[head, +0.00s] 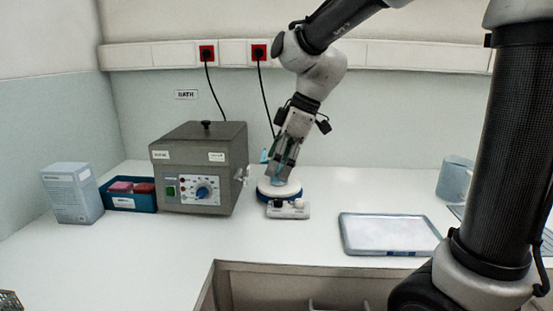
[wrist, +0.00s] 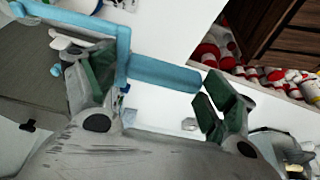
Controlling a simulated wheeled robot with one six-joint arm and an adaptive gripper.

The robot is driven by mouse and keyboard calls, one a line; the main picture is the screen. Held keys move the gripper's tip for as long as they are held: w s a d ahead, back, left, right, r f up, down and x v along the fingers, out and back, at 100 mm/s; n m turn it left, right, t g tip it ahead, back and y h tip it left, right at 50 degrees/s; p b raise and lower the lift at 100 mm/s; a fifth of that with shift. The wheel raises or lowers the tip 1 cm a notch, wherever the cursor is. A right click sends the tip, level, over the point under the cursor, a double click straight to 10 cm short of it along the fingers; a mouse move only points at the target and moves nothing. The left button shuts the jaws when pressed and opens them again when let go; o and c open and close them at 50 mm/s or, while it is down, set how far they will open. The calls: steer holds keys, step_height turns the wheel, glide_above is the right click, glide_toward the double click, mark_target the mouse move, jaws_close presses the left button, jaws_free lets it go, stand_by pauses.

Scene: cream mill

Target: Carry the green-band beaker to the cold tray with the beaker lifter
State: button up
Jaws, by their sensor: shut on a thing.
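My gripper (head: 284,174) hangs low over a round white-topped device with a blue rim (head: 279,193). In the wrist view my gripper (wrist: 152,80) is shut on the light blue beaker lifter (wrist: 165,73). The lifter's bar spans between the dark green finger pads, and its frame bends around the left finger. A flat pale tray with a grey rim (head: 392,251), which looks like the cold tray, lies empty on the counter to the right, apart from my gripper. I cannot make out the green-band beaker for certain in either view.
A grey bath box (head: 200,165) with a knobbed lid stands left of my gripper. Further left are a blue bin (head: 130,202) with pink and red items and a pale carton (head: 72,192). A bluish jug (head: 455,178) stands back right. The front counter is clear.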

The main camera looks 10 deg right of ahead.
steer(key=shift+w+f, duration=0.6)
steer(key=shift+f, duration=3.35)
steer(key=shift+w+d, duration=0.5)
steer(key=shift+w, duration=1.05)
steer(key=shift+w+d, duration=0.5)
steer(key=shift+w, duration=1.1)
steer(key=shift+w+d, duration=0.5)
steer(key=shift+w, duration=1.05)
steer(key=shift+w+r, duration=0.1)
steer(key=shift+w, duration=0.05)
steer(key=shift+w+d, duration=0.2)
steer(key=shift+w, duration=0.9)
steer(key=shift+r, duration=0.9)
step_height(320, 180, up, 8)
steer(key=shift+f, duration=0.25)
